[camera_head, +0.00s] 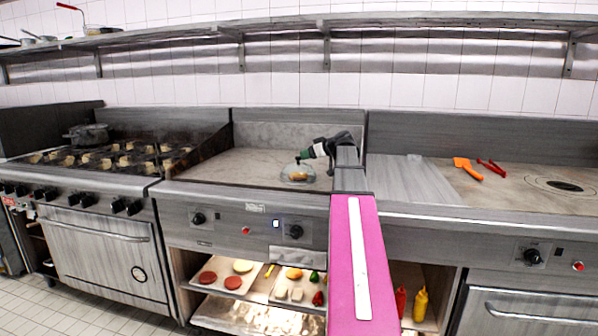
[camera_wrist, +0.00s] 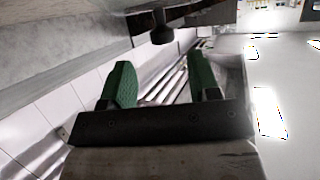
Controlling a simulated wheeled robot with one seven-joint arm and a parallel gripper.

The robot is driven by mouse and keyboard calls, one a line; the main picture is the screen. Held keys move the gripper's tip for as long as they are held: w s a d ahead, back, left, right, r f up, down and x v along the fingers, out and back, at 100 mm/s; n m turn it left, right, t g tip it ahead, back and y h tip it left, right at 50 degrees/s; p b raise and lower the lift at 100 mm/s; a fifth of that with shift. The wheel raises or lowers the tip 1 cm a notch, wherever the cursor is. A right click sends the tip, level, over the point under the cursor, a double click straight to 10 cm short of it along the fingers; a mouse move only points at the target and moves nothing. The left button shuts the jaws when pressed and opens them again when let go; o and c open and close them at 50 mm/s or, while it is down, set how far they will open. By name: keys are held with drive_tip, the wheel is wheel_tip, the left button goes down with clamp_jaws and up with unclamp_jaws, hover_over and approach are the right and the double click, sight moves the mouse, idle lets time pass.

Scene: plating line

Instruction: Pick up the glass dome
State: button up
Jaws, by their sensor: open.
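The glass dome (camera_head: 298,174) is a small, clear cover on the griddle, left of my arm in the head view. Something tan-orange shows through it. My gripper (camera_head: 301,157) has green fingers and is just above the dome, close to its top. Any gap or contact between them is too small to tell. In the wrist view my gripper (camera_wrist: 160,65) is open, its two green fingers wide apart with nothing held between them. I cannot clearly make out the dome in that view.
The griddle (camera_head: 245,165) has a raised back wall. A burner stove (camera_head: 110,172) with a dark pot (camera_head: 88,134) stands left. An orange spatula (camera_head: 467,167) and red tongs (camera_head: 491,168) lie right. Food trays (camera_head: 225,290) and squeeze bottles (camera_head: 420,304) sit below. A shelf (camera_head: 280,27) runs overhead.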

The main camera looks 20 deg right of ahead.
sight(299, 157)
drive_tip(key=shift+x, duration=3)
drive_tip(key=shift+s+a, duration=0.15)
clamp_jaws()
